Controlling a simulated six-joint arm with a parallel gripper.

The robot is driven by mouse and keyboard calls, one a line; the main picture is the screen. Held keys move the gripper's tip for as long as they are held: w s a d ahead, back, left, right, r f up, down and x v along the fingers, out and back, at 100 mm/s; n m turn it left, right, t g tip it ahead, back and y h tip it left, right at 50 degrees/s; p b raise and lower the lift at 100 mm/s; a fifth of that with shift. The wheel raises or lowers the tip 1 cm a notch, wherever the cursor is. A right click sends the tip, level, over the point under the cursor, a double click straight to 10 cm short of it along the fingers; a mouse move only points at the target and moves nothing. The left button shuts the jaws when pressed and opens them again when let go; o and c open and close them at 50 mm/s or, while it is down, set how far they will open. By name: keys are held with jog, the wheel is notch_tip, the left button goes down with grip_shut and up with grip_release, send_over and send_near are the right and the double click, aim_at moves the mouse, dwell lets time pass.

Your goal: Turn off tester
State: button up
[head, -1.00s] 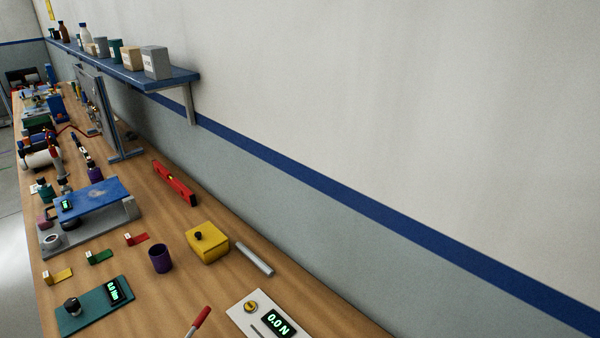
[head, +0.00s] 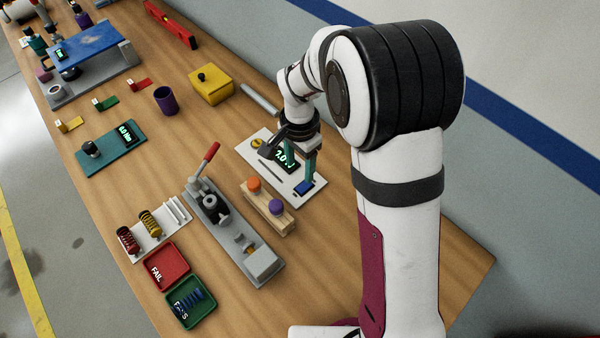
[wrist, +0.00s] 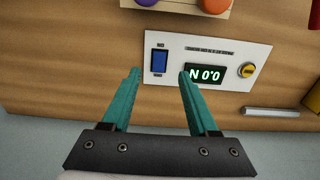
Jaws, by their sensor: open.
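A flat white panel (head: 262,167) lies on the bench with a lit green display (head: 284,158), a yellow knob (head: 258,143) and a blue rocker switch (head: 304,188). In the wrist view the display (wrist: 205,74) appears upside down and reads 0.0 N, and the blue switch (wrist: 159,61) is at the panel's left end. My gripper (wrist: 160,75) is open and empty. Its teal fingers point at the panel, with the switch just beyond and between the fingertips in the picture. The fingertips' height above the panel is unclear. In the head view my arm hides part of the panel's far side.
A wooden block with orange and purple knobs (head: 269,213) stands beside the panel. A grey lever press (head: 230,232) with a red handle is further left. A grey rod (head: 259,99) and yellow box (head: 210,86) lie behind. FAIL (head: 167,265) and PASS trays sit at the front left.

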aim_at(300, 189)
notch_tip(300, 189, down, 8)
jog(key=shift+f, duration=0.25)
jog(key=shift+c, duration=0.3)
grip_shut()
